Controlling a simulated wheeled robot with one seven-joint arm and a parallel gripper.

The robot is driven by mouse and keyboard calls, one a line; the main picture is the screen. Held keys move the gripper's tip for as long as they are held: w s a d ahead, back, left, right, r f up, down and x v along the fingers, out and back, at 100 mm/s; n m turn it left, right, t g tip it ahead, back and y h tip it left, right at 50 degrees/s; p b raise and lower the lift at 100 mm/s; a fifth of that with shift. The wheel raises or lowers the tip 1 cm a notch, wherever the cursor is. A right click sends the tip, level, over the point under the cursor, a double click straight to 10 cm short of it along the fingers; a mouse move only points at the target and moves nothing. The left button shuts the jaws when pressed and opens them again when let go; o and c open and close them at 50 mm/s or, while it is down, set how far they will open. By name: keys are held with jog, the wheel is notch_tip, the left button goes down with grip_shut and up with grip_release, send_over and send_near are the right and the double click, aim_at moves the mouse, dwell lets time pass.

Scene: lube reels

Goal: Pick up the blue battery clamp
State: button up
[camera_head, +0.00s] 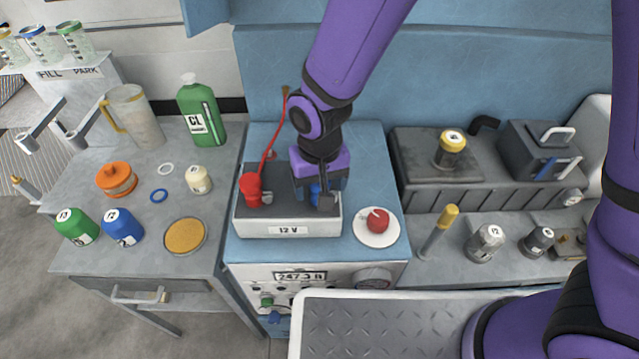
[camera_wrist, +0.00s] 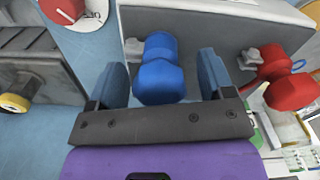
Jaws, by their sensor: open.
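The blue battery clamp (camera_wrist: 160,72) sits on the right side of the 12 V battery (camera_head: 287,225). In the wrist view it lies between the two spread fingers of my gripper (camera_wrist: 162,80), with a gap on each side. In the head view, my gripper (camera_head: 322,193) is over the battery's right end and hides most of the blue clamp (camera_head: 315,193). The red battery clamp (camera_head: 252,187) is on the battery's left side, with a red cable rising behind it. It also shows at the right of the wrist view (camera_wrist: 290,88).
A side table at left holds a green CL jug (camera_head: 202,115), a pitcher (camera_head: 135,115) and several caps. A ledge at right holds several fittings.

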jog(key=c, duration=1)
jog(key=shift+r, duration=0.15)
